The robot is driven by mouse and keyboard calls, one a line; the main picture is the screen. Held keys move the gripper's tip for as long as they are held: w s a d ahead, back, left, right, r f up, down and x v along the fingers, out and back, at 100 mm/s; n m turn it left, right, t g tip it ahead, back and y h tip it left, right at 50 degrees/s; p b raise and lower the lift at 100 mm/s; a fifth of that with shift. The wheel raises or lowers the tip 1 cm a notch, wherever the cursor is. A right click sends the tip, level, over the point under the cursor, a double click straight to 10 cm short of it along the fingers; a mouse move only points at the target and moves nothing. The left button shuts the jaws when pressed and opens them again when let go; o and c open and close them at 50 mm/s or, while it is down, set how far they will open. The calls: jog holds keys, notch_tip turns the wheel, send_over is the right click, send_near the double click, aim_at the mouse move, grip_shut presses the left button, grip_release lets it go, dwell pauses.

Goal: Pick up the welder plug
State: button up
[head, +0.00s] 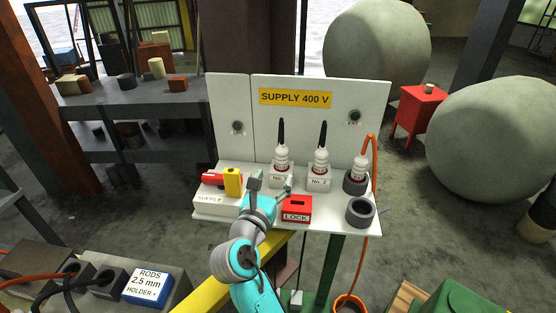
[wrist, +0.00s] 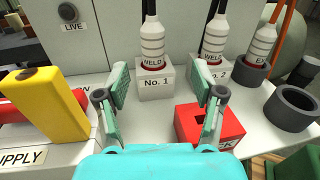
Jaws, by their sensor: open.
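A white ribbed plug marked WELD (wrist: 152,42) with a black cable stands upright in the No. 1 socket block (wrist: 156,85); it also shows in the head view (head: 281,156). A similar plug (wrist: 213,44) stands in the No. 2 block (head: 319,182), its label partly covered by my gripper's finger. A third white plug (wrist: 262,42) with an orange cable sits in a dark round holder at the right. My gripper (wrist: 165,92) is open and empty, in front of the No. 1 block, its fingers to either side of the block in the wrist view.
A red LOCK box (wrist: 208,124) stands right of my gripper. A yellow lever (wrist: 45,100) on the SUPPLY box is at the left. An empty dark ring holder (wrist: 292,107) is at the right. An upright white panel (head: 310,120) marked SUPPLY 400 V stands behind the plugs.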

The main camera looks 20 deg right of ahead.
aim_at(280, 156)
jog(key=shift+m, duration=0.3)
jog(key=x, duration=0.7)
jog(key=a+x, duration=0.1)
jog(key=x, duration=0.3)
jog(key=shift+w+d+r, duration=0.2)
jog(key=shift+w, duration=0.35)
grip_shut()
